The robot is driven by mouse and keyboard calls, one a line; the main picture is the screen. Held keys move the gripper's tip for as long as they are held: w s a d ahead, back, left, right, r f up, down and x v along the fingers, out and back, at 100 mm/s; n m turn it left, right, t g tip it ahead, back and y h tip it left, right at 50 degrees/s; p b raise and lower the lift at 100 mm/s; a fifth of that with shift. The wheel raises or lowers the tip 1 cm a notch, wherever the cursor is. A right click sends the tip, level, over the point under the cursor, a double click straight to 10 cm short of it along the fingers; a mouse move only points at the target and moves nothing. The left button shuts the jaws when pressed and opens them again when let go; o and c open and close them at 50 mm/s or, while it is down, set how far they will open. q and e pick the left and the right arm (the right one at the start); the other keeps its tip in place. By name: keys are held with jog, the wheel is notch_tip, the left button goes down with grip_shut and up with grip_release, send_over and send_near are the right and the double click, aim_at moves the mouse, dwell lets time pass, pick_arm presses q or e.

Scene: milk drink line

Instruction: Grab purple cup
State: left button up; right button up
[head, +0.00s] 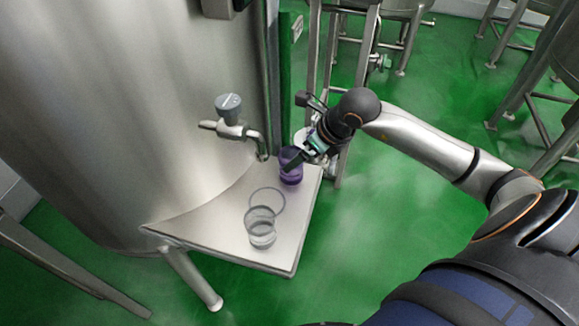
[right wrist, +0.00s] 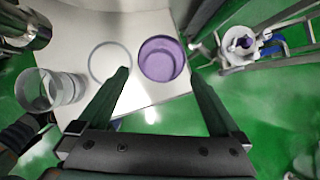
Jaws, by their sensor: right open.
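The purple cup (head: 291,175) stands upright on the metal shelf (head: 215,240), near its far right corner. It also shows in the right wrist view (right wrist: 162,60), seen from above into its empty inside. My right gripper (head: 291,160) is at the cup, and one dark finger overlaps it in the head view. In the right wrist view the two fingers (right wrist: 158,73) are spread wide with the cup ahead between their tips. They are not closed on it; whether a finger touches it I cannot tell. My left gripper does not show in the head view.
Clear cup-like glassware (head: 262,235) stands at the shelf's front right. A thin ring (head: 267,198) lies on the shelf behind it. A tap (head: 232,125) juts from the big steel tank (head: 120,100) over the shelf. Metal stand legs (head: 335,70) rise behind my right gripper.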

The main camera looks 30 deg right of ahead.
aim_at(286, 153)
jog(key=x, duration=0.7)
jog(key=shift+f, duration=0.15)
jog(key=shift+c, duration=0.4)
jog(key=c, duration=1.2)
